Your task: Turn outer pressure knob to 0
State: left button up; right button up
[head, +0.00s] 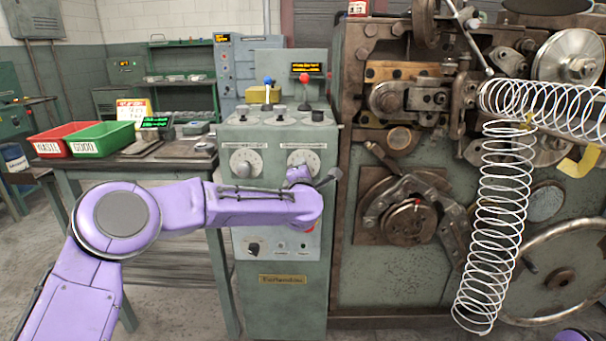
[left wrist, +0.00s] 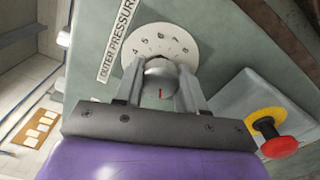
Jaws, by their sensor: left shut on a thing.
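The outer pressure knob (left wrist: 160,78) is a round grey knob in front of a white numbered dial (left wrist: 178,38), beside a label reading "OUTER PRESSURE" (left wrist: 118,40). My left gripper (left wrist: 160,70) is shut on it, with one finger on each side. A small red mark shows on the knob's near side, between the fingers; the number it points to cannot be read. In the head view the right-hand white dial (head: 302,157) on the green cabinet (head: 255,205) is partly hidden behind my left wrist. My right gripper is out of view.
A second dial knob (head: 245,162) sits to the left on the cabinet. A red emergency button (left wrist: 279,147) on a yellow base is close to my left gripper. Coiled wire springs (head: 497,215) hang before the rusty machine at right. A table with red and green bins stands left.

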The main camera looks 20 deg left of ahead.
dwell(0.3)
pick_arm(q)
jog(key=o, duration=1.1)
jog(key=shift+c, duration=0.2)
jog(key=v, duration=1)
jog(key=shift+s+b, duration=0.25)
jog(key=shift+b, duration=0.05)
jog(key=shift+d, duration=0.1)
